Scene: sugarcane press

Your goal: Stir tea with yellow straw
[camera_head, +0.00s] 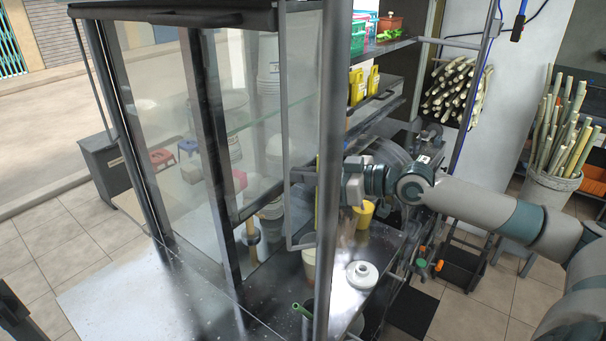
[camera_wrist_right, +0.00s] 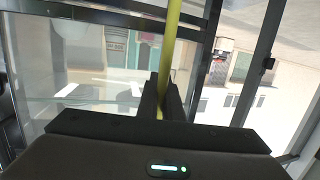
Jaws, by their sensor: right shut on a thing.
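My right gripper (camera_head: 303,176) reaches in from the right beside the frame of the glass cabinet. It is shut on the yellow straw, which shows as a thin strip in the head view (camera_head: 317,205). In the right wrist view the straw (camera_wrist_right: 172,45) runs upward from between my two fingertips (camera_wrist_right: 163,98). A pale cup (camera_head: 309,262) stands on the counter below, partly hidden by the cabinet post. I cannot tell whether it holds tea, or where the straw's lower end is. My left gripper is not clearly visible.
The glass cabinet (camera_head: 216,110) with dark posts stands close on the left. On the counter are a yellow cup (camera_head: 363,213), a white round lid-like piece (camera_head: 361,274) and a green tube (camera_head: 302,311). A bucket of cane (camera_head: 549,190) stands at the right.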

